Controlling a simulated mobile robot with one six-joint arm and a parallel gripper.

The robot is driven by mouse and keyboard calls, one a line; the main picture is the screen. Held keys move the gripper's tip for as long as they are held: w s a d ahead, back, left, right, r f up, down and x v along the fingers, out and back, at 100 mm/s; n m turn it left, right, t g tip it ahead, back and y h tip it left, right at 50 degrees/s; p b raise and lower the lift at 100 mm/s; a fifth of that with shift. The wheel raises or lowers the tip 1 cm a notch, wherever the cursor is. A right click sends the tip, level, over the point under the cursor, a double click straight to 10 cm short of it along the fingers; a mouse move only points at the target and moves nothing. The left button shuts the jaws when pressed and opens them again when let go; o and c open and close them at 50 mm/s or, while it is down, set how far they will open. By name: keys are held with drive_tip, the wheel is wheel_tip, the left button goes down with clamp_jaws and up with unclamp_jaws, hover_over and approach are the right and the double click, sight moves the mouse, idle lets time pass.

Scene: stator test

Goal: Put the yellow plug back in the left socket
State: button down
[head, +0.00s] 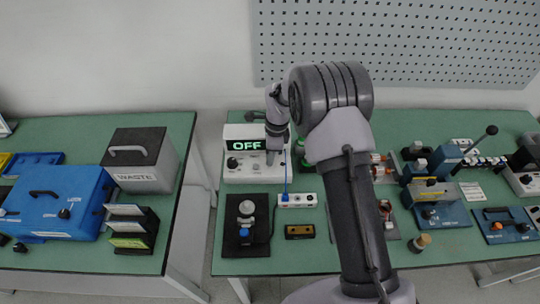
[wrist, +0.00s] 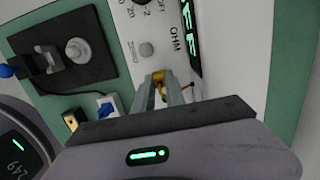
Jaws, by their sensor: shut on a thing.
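My gripper (head: 271,160) is over the right part of the white meter (head: 236,175), whose display reads OFF. In the wrist view my gripper (wrist: 168,88) is shut on a small yellow plug (wrist: 158,84), close to the meter's white face (wrist: 150,27). I cannot tell whether the plug touches the meter. The plug cannot be made out in the head view. A white socket strip (head: 297,200) with a blue plug and cord stands in front of the meter. I cannot tell which opening is the left socket.
A black plate (head: 235,235) with a metal fixture lies left of the strip. A small brass-coloured block (head: 300,231) lies in front of the strip. Blue-based devices (head: 440,213) stand to the right. A waste box (head: 145,158) stands on the separate left table.

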drive_tip(key=shift+f, duration=0.2)
idle(0.3)
drive_tip(key=shift+b, duration=0.3)
drive_tip(key=shift+f+b, duration=0.35)
drive_tip(key=c, duration=1.3)
unclamp_jaws()
drive_tip(key=shift+r, duration=0.1)
wheel_tip(320, 180, up, 17)
drive_tip(key=d+p, duration=0.2)
drive_tip(key=p, duration=0.2)
drive_tip(key=shift+r, duration=0.15)
